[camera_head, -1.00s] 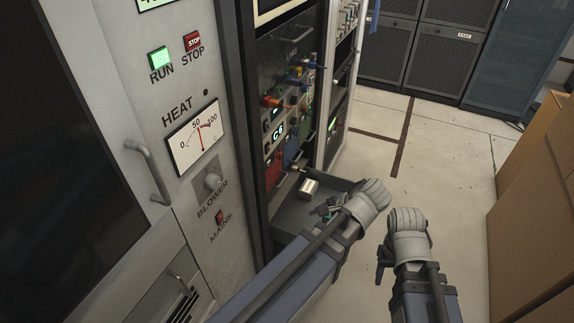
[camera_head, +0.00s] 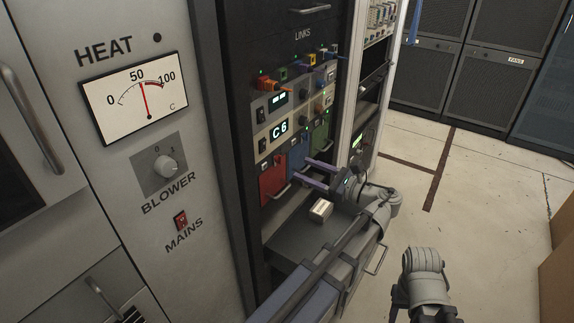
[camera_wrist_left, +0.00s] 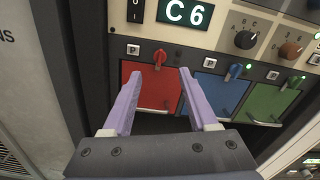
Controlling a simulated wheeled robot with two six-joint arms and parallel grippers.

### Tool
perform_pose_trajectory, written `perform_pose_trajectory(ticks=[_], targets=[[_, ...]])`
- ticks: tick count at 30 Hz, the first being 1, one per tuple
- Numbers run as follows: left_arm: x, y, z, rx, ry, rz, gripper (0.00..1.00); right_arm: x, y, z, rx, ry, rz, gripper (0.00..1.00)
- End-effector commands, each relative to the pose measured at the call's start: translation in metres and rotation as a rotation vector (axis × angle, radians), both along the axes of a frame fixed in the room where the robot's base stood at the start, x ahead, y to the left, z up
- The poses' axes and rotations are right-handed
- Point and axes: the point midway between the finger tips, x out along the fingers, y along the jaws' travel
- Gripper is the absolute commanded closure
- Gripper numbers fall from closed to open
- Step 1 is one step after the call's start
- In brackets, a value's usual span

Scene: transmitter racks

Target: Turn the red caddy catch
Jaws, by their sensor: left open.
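The red caddy (camera_head: 272,181) is the leftmost of three coloured caddies low in the rack, and its face fills the middle of the left wrist view (camera_wrist_left: 150,88). Its red catch (camera_wrist_left: 159,58) sits at the caddy's top edge in the left wrist view. My left gripper (camera_head: 301,173) is open and empty in front of the caddies. In the left wrist view, its two lilac fingers (camera_wrist_left: 160,76) stand on either side of the red catch, apart from it. In the head view the catch is too small to make out surely. My right arm shows at lower right, its gripper out of view.
A blue caddy (camera_wrist_left: 209,95) and a green caddy (camera_wrist_left: 270,101) stand to the right, each with its own catch. A display reading C6 (camera_head: 279,130) is above. A small pale box (camera_head: 320,210) lies on a grey surface (camera_head: 284,250) below. Open floor (camera_head: 490,190) lies right.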

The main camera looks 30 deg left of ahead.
Motion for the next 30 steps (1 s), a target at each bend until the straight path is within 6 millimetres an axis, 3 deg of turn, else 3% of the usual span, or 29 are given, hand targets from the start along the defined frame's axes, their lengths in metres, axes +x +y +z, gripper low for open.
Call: perform_pose_trajectory(ticks=[15, 27, 30], targets=[[0.005, 0.068, 0.000, -0.003, -0.002, 0.001, 0.41, 0.000, 0.000, 0.000, 0.000, 0.000, 0.000, 0.50], [0.006, 0.075, 0.000, -0.002, -0.002, 0.000, 0.41, 0.000, 0.000, 0.000, 0.000, 0.000, 0.000, 0.50], [0.006, 0.075, 0.000, -0.003, -0.002, 0.000, 0.50, 0.000, 0.000, 0.000, 0.000, 0.000, 0.000, 0.50]])
